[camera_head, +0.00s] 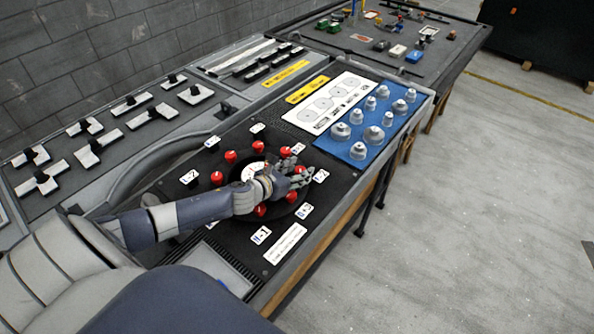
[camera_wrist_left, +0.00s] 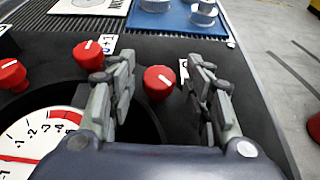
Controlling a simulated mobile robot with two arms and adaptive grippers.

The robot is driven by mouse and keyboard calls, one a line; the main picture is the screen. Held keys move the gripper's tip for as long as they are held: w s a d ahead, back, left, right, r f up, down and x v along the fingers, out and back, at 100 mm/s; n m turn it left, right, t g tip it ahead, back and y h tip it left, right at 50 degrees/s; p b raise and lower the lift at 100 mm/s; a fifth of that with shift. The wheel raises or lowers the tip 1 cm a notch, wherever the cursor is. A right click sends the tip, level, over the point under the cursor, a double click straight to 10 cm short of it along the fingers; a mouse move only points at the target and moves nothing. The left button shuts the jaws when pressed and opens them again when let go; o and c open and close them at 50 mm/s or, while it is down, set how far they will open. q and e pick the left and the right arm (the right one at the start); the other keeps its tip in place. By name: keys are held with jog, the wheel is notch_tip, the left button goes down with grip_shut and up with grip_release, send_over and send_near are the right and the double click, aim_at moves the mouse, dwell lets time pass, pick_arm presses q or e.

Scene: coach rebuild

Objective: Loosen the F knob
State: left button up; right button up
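A black panel carries a ring of red knobs around a dial (camera_head: 254,172) with a white face. My left gripper (camera_head: 298,178) is over the right side of this ring. In the left wrist view my left gripper (camera_wrist_left: 160,95) is open, with one finger on each side of a red knob (camera_wrist_left: 158,82). The knob stands between the fingers with a visible gap to the right finger. The label (camera_wrist_left: 184,72) beside it is mostly hidden by that finger, so I cannot read its letter. Another red knob (camera_wrist_left: 88,53) is just left of the left finger. My right gripper is not in view.
A blue mat (camera_head: 358,150) with several silver knobs lies beyond the ring, beside a white sheet (camera_head: 325,103). Panels with black handles (camera_head: 89,127) are at the left. A table (camera_head: 440,60) with small items is at the back. The floor at right is clear.

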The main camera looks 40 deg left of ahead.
pick_arm(q)
jog(key=c, duration=0.8)
